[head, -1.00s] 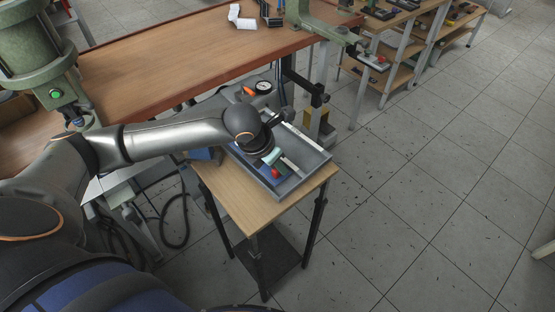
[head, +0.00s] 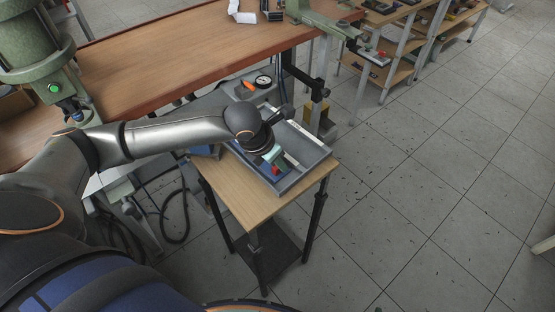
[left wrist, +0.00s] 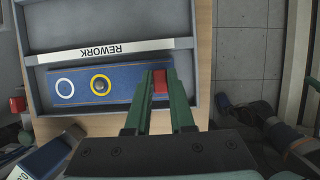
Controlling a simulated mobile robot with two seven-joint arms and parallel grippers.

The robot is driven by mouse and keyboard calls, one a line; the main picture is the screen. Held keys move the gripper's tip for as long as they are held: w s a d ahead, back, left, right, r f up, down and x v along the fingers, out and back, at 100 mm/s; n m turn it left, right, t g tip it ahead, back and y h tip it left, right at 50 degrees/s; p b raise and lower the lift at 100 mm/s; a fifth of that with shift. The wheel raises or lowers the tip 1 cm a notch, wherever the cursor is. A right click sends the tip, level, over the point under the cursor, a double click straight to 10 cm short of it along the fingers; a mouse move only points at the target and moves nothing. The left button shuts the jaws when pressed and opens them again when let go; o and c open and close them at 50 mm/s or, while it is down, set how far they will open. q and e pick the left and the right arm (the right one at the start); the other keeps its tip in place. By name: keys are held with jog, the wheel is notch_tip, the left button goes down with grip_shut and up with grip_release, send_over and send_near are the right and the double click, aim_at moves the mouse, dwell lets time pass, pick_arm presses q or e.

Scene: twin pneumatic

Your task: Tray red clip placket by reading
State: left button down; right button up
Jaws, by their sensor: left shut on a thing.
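A grey tray (head: 316,160) sits on a small wooden stand. A white strip marked REWORK (left wrist: 113,50) crosses it in the left wrist view. A blue placket (left wrist: 122,90) with a white ring and a yellow ring shows at the tray's near section; I cannot tell whether it touches the floor. A red clip (left wrist: 160,82) is at its right part, and also shows in the head view (head: 276,170). My left gripper (left wrist: 160,78) is shut on the red clip, its green fingers either side. My right gripper is not in view.
The wooden stand (head: 238,193) has bare top in front of the tray. A dial gauge (head: 263,81) and an orange item (head: 248,85) are behind it. A long workbench (head: 190,58) stands behind. Tiled floor is open to the right.

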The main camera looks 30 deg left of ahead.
pick_arm(q)
jog(key=shift+f, duration=0.2)
jog(key=c, duration=0.7)
grip_release()
jog(key=shift+r, duration=0.1)
jog(key=v, duration=1.2)
jog(key=shift+p, duration=0.4)
jog(key=shift+s+r, duration=0.1)
jog(key=shift+r, duration=0.05)
